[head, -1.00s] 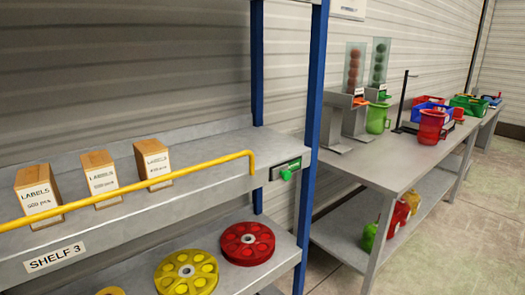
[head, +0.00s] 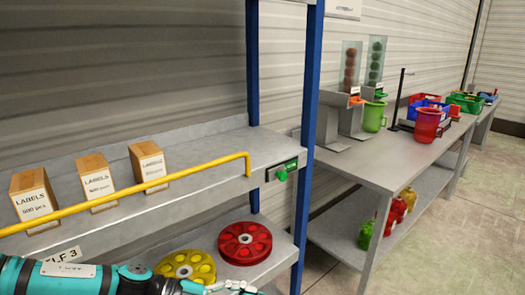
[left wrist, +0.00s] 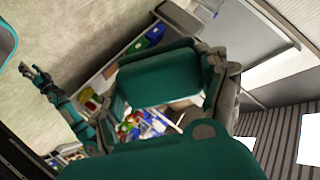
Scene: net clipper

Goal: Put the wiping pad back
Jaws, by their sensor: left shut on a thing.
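My left arm enters the head view at the bottom left, in front of the shelf, with its left gripper (head: 215,287) cut off by the lower edge. In the left wrist view, the left gripper's grey fingers (left wrist: 165,95) stand on either side of a flat teal block, which I take to be the wiping pad (left wrist: 155,75). They are shut on it. The pad is held up in the air, clear of any surface. My right gripper (left wrist: 38,76) shows small at the left of the left wrist view. Whether it is open or shut is unclear.
A grey shelf unit (head: 210,153) with a yellow rail (head: 125,193) holds label boxes (head: 95,180). Red (head: 245,243) and yellow (head: 185,265) reels lie below. A grey workbench (head: 385,165) on the right carries dispensers, a red jug (head: 427,123) and crates. Open floor (head: 455,230) lies right of it.

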